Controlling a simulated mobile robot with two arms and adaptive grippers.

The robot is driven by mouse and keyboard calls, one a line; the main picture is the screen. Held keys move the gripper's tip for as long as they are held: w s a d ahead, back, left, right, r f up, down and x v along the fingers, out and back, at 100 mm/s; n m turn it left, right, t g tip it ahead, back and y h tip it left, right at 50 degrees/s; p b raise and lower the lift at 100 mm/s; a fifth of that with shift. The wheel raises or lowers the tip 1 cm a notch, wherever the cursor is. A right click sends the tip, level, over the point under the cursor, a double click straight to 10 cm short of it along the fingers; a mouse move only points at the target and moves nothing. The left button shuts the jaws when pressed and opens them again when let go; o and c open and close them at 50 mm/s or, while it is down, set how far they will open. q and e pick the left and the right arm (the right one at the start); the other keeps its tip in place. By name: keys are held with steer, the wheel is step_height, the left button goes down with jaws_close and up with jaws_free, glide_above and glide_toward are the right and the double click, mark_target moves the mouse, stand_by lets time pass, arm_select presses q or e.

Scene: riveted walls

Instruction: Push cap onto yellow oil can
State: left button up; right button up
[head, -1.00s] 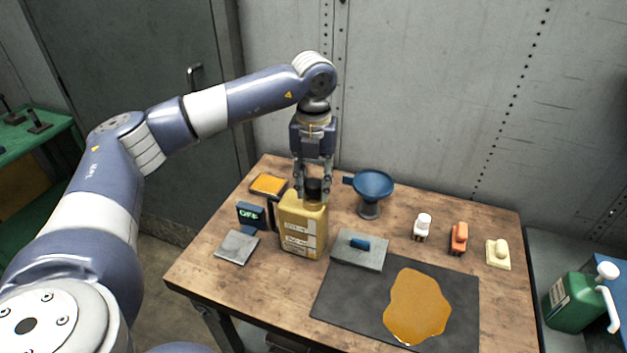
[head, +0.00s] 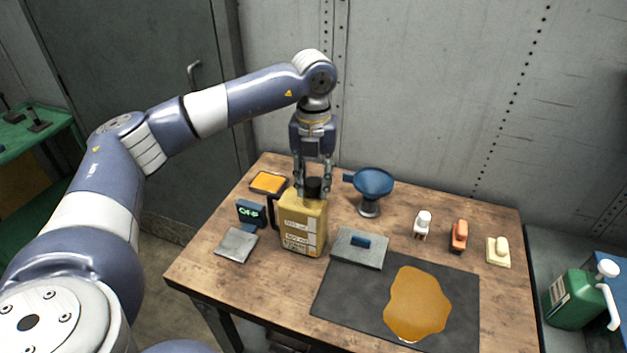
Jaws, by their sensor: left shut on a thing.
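The yellow oil can (head: 303,224) stands upright on the wooden table, left of the middle, with a pale label on its front. A black cap (head: 314,187) is at the can's top, between the fingers of my left gripper (head: 313,190). The gripper points straight down and is shut on the cap. I cannot tell from this view whether the cap is fully seated or just resting on the neck. My right gripper is not in view.
A blue funnel (head: 373,184) on a stand is right of the can. A grey block with a blue handle (head: 359,249) sits close to the can's right. A small display (head: 250,213) stands left. A dark mat (head: 345,295) bears an amber puddle (head: 416,303).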

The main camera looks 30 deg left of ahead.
arm_select(q)
steer(key=shift+f+b, duration=0.35)
steer(key=shift+f, duration=0.2)
steer(key=o, duration=0.8)
steer(key=shift+o, duration=0.6)
steer(key=shift+r, duration=0.1)
steer(key=shift+r+p, duration=2.15)
steer(key=shift+r, duration=0.85)
steer(key=shift+f, duration=0.1)
